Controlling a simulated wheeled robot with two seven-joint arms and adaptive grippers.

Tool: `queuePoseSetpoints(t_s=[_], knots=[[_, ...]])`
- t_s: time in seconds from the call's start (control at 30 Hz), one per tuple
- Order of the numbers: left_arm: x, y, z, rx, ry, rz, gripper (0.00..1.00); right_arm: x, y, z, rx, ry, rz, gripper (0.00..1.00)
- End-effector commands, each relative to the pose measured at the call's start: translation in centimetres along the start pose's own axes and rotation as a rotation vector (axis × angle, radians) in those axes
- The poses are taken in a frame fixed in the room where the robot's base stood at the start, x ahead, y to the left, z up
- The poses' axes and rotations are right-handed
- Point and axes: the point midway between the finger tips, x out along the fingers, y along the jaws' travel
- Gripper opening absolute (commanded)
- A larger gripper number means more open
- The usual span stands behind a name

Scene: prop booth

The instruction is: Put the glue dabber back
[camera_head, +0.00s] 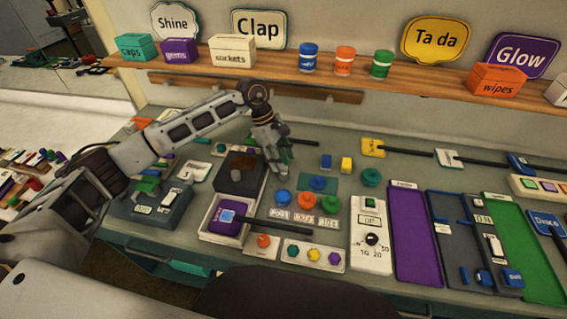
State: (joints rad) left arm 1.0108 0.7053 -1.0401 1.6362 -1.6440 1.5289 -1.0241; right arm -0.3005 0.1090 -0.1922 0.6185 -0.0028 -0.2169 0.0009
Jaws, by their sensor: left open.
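My left gripper (278,166) points down over the middle of the work table, beside the right edge of a dark box with a brown top (240,178). Its jaws are open. A small green piece (287,154) shows right at its fingers; I cannot tell whether it is between or behind them. I cannot pick out the glue dabber for certain. A white tray (206,231) in front of the box holds a purple block (222,222) with a blue square, and a black rod reaches right from there. My right gripper is not in view.
A wooden shelf (400,76) with boxes, jars and signs runs along the back. Paddles with black rods lie at the back right. A purple panel (413,235) lies flat at right.

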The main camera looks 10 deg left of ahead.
Motion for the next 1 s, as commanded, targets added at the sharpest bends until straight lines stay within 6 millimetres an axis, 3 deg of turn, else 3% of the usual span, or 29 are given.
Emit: queuePoseSetpoints(t_s=[0.6,1.0], knots=[[-8.7,0.1,-0.1,0.000,0.001,0.003,0.42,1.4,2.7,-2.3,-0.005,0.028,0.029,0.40],[-10.3,0.0,0.0,0.000,0.000,0.000,0.42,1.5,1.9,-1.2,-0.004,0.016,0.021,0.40]])
